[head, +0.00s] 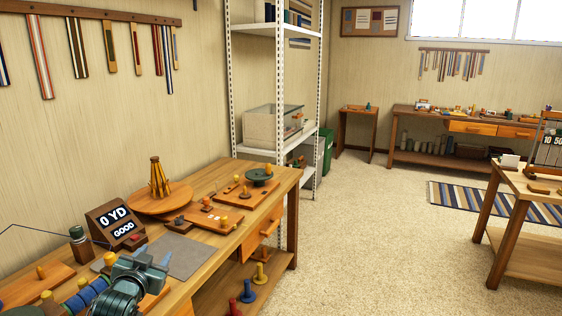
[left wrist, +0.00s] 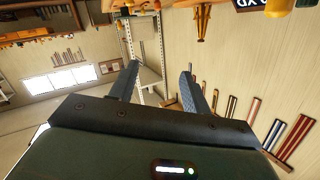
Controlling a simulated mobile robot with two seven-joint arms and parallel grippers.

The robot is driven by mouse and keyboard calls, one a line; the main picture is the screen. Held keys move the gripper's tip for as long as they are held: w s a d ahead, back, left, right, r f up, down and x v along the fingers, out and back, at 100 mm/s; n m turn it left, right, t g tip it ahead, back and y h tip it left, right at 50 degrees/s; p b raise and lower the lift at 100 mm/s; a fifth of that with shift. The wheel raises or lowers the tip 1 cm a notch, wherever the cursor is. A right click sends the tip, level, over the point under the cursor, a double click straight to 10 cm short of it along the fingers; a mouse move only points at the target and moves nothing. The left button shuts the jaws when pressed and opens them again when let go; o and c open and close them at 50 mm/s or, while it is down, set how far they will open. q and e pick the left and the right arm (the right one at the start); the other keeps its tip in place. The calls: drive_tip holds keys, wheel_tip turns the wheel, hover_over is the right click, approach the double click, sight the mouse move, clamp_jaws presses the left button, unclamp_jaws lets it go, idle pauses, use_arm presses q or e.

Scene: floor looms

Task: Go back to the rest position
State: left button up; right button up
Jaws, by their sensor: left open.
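My left gripper (head: 138,260) is at the lower left of the head view, over the near part of the wooden workbench (head: 215,181). Its two fingers stand apart with nothing between them. In the left wrist view the spread fingers (left wrist: 158,72) also show empty, with the wall and white shelf rack beyond. My right gripper is in neither view.
A display (head: 116,225) reading "0 YD GOOD" stands close behind the left gripper. A grey mat (head: 178,256), a round wooden stand (head: 160,198) and spools (head: 80,300) are on the bench. A white shelf rack (head: 280,75) stands beyond. Open carpet (head: 370,230) lies right.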

use_arm(q)
drive_tip(key=s+d+f+g+h, duration=0.1)
drive_tip(key=s+d+f, duration=0.4)
drive_tip(key=s+f, duration=0.25)
drive_tip(key=s+d+f+g+h, duration=0.1)
drive_tip(key=s+d+f+g, duration=0.1)
drive_tip(key=s+d+f, duration=0.45)
drive_tip(key=s+d+f+g+h, duration=0.1)
drive_tip(key=s+d+f, duration=0.1)
drive_tip(key=s, duration=0.8)
drive_tip(key=s+d+f+g+h, duration=0.1)
drive_tip(key=s+d+f, duration=0.1)
drive_tip(key=s, duration=0.9)
drive_tip(key=shift+d+f, duration=0.15)
drive_tip(key=shift+d, duration=0.65)
